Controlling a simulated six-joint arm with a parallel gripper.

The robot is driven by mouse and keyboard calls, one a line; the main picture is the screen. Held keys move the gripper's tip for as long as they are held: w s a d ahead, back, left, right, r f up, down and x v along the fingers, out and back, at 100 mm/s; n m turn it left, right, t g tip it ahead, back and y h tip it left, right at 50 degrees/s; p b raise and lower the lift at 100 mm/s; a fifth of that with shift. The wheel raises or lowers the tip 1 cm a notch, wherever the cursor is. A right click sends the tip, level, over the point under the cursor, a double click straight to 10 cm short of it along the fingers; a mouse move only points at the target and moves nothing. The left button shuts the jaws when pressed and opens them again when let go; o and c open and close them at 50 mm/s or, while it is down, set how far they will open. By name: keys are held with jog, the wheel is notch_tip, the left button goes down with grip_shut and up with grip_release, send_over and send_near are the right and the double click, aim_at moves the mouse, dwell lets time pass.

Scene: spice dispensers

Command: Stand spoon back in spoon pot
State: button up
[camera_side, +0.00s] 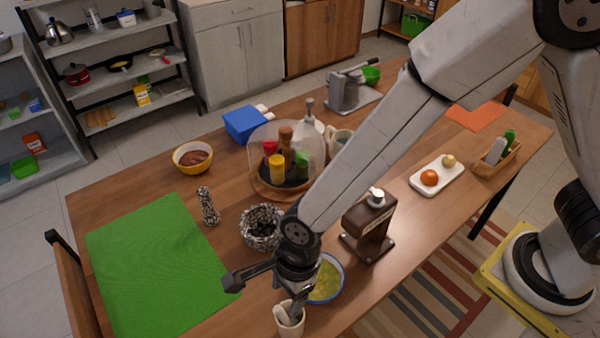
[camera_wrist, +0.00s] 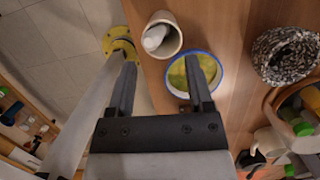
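The spoon pot (camera_side: 291,324), a small cream cup, stands at the table's front edge in the side view. It also shows at the top of the wrist view (camera_wrist: 176,45). A pale grey rounded piece, seemingly the spoon (camera_wrist: 154,38), is inside the pot and leans on its wall; most of its length is hidden. My gripper (camera_wrist: 160,62) is open, its two dark fingers spread wide with nothing between them.
A blue-rimmed bowl of yellow-green food (camera_side: 327,279) stands close beside the pot. A speckled mortar (camera_side: 261,228), brown grinder (camera_side: 367,228) and spice carousel (camera_side: 262,188) stand behind. A green mat (camera_side: 155,262) lies clear at left; a speckled pestle (camera_side: 208,206) stands near it.

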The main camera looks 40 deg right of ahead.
jog(key=v, duration=0.8)
dwell(0.4)
dwell(0.6)
jog(key=w+d+r+n+t+h, duration=0.1)
jog(key=w+d+n+t+h, duration=0.1)
jog(key=d+n, duration=1.6)
jog(key=shift+d+n, duration=0.4)
jog(key=shift+d, duration=5.2)
jog(key=shift+w+r, duration=0.1)
jog(key=shift+w, duration=0.05)
